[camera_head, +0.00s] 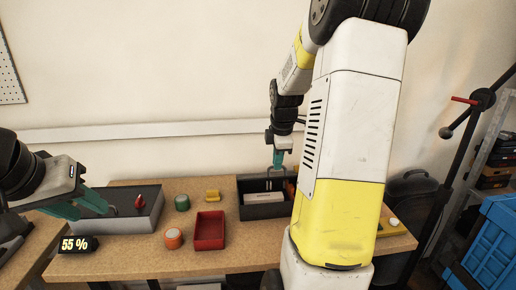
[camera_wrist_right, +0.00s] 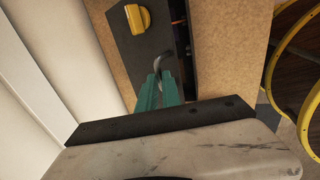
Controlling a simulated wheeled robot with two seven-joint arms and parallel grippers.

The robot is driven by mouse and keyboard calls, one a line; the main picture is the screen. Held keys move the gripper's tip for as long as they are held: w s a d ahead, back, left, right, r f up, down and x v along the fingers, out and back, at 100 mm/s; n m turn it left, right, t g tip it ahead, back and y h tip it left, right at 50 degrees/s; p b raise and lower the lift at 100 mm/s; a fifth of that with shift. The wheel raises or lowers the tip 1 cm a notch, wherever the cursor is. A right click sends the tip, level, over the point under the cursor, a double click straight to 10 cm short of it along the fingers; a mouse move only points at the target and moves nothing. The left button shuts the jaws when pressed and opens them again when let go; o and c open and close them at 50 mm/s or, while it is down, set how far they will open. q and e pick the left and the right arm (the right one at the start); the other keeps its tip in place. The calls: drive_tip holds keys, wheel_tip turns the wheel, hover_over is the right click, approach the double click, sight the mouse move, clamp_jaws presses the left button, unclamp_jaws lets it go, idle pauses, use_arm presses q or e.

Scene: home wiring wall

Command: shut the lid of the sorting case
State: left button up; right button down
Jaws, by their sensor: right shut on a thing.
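The dark sorting case (camera_head: 268,211) stands on the workbench at the middle of the head view, with a white block (camera_head: 263,197) showing at its front. My right gripper (camera_head: 279,160) comes down from above at the back of the case. In the right wrist view, its teal fingers (camera_wrist_right: 159,85) are shut on a curved metal handle (camera_wrist_right: 157,66) on the dark lid (camera_wrist_right: 143,48). A dark gap with orange bits shows beside the lid. My arm hides the case's right end. My left gripper (camera_head: 90,212) is open and apart from the case, at the far left.
A red tray (camera_head: 209,231), green (camera_head: 182,203) and orange (camera_head: 173,238) round pieces and a yellow piece (camera_head: 212,196) lie between. A blue crate (camera_head: 490,240) stands at right.

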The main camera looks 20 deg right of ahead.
drive_tip(key=shift+s+a+f, duration=0.15)
drive_tip(key=shift+s+f, duration=0.55)
drive_tip(key=shift+f, duration=0.05)
drive_tip(key=c, duration=1.8)
unclamp_jaws()
drive_tip(key=shift+w, duration=0.1)
drive_tip(key=v, duration=0.8)
drive_tip(key=shift+f, duration=0.1)
drive_tip(key=s+a+r+m+t+y, duration=0.1)
drive_tip(key=s+a+r+m, duration=0.1)
drive_tip(key=s+a+m, duration=0.5)
drive_tip(key=s+a+r+m+t+y, duration=0.2)
drive_tip(key=s+a+r+m, duration=0.1)
drive_tip(key=s+a+m, duration=0.4)
drive_tip(key=s+a, duration=0.3)
drive_tip(key=s, duration=0.1)
drive_tip(key=shift+a+m, duration=0.35)
drive_tip(key=shift+m, duration=0.05)
